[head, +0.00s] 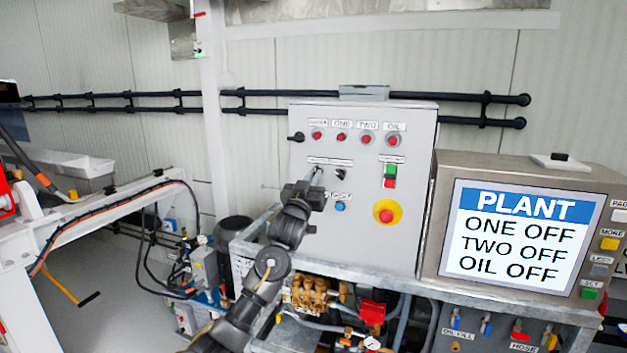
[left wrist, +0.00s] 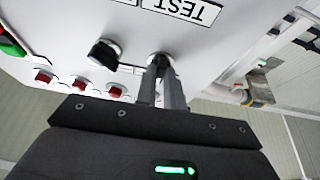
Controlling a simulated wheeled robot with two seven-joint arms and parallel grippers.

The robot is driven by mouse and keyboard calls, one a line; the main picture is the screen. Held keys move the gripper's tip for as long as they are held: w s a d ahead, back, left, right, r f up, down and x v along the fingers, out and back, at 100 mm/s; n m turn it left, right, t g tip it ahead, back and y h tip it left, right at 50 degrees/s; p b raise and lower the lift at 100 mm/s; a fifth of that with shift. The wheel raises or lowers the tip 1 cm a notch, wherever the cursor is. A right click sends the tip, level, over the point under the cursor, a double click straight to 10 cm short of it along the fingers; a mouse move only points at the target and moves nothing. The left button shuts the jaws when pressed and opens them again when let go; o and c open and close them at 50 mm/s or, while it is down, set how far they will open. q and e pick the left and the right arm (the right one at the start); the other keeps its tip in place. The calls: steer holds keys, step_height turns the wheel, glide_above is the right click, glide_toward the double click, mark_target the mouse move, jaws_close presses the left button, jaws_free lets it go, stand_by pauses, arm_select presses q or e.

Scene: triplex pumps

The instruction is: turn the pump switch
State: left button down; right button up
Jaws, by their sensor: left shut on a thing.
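The grey control box (head: 362,250) stands on the bench in the middle of the head view. My left gripper (head: 318,177) is at its front, below a long label strip. In the left wrist view my gripper's two fingers (left wrist: 162,88) are shut around a switch with a silver collar (left wrist: 161,57); the fingers hide most of its knob. A second black switch (left wrist: 103,53) sits beside it, outside the fingers; it also shows in the head view (head: 338,173). A label reading TEST (left wrist: 182,10) appears upside down in the wrist view. My right gripper is not in view.
A screen (head: 520,237) reads PLANT, ONE OFF, TWO OFF, OIL OFF. A red emergency stop on yellow (head: 386,211), a green-and-red button pair (head: 390,176) and a blue button (head: 340,206) are near my gripper. Brass pump parts (head: 312,292) and hoses lie below.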

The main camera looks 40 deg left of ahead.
arm_select(q)
steer(key=shift+h, duration=0.3)
steer(key=c, duration=1.5)
jaws_free()
steer(key=b+v, duration=0.4)
steer(key=v, duration=0.6)
steer(key=shift+s+f, duration=0.25)
steer(key=shift+s, duration=0.05)
steer(key=shift+f+b, duration=0.1)
steer(key=shift+b, duration=0.2)
